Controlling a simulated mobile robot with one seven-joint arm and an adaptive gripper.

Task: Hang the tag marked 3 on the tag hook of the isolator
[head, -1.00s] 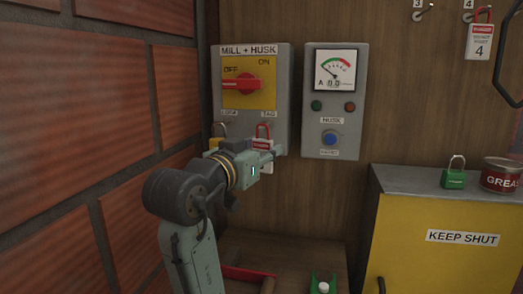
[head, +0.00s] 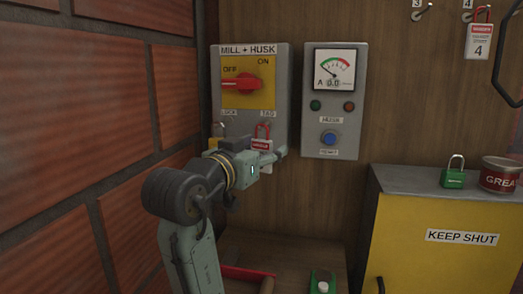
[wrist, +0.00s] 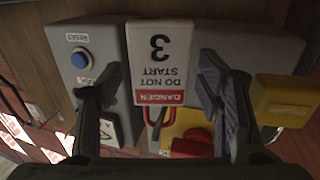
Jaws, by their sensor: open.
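The tag marked 3 (wrist: 158,60) appears upside down in the wrist view, white with a red danger band and a red loop. In the head view its red loop (head: 262,131) is at the TAG hook of the grey isolator (head: 282,80). A thin metal hook (wrist: 157,122) shows by the loop in the wrist view; whether the loop is fully over it is hard to tell. My gripper (wrist: 157,78) is open, one finger on each side of the tag with gaps between.
A yellow padlock (wrist: 285,100) hangs at the LOCK side, close to one finger. The isolator's red handle (head: 241,83) is near OFF. The HUSK panel (head: 357,110) stands to the right. A yellow cabinet (head: 400,230) carries a green padlock (head: 453,178) and a grease tin (head: 500,176).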

